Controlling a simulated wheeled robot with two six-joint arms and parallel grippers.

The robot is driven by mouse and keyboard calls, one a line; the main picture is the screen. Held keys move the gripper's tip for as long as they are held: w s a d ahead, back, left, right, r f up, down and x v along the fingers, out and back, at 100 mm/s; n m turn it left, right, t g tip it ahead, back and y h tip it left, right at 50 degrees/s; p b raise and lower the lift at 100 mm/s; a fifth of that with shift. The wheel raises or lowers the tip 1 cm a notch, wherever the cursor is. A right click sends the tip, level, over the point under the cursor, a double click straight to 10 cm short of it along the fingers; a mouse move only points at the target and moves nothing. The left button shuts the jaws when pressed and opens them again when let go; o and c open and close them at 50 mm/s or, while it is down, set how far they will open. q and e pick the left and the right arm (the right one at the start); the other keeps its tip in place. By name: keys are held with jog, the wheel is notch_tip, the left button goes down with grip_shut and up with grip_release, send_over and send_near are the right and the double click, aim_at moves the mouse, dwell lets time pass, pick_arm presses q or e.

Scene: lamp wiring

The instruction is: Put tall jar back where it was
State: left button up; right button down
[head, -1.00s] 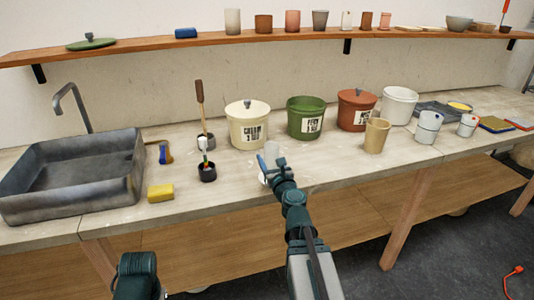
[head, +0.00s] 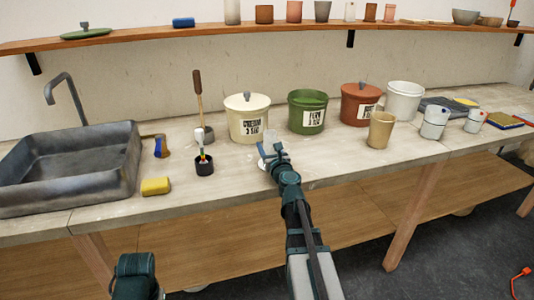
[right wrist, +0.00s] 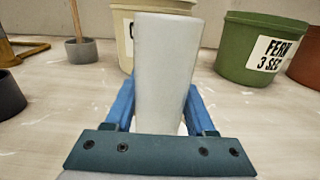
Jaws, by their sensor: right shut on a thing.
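The tall jar (right wrist: 166,70) is pale grey and slightly tapered, wider at the top. My right gripper (right wrist: 163,115) is shut on it, with a blue finger on each side, and the jar looks upright. In the head view my right gripper (head: 274,152) is over the front part of the worktop, in front of the cream bucket; the jar is small and partly hidden there. I cannot tell its height above the worktop. Only a dark part of my left arm shows at the bottom left; its gripper is out of view.
A wall shelf (head: 215,36) holds several cups and bowls. On the worktop (head: 225,190) stand a cream bucket (head: 240,120), a green bucket (head: 302,117), a red-brown bucket (head: 355,106) and a tan cup (head: 381,131). A black brush pot (head: 204,168) is left of the gripper.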

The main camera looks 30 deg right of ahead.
pick_arm(q)
jog(key=shift+f, duration=0.1)
jog(key=shift+f, duration=0.1)
pick_arm(e)
jog(key=shift+f, duration=0.15)
jog(key=c, duration=0.7)
grip_release()
jog(key=shift+f, duration=0.1)
jog(key=o, duration=0.5)
jog(key=shift+c, duration=0.2)
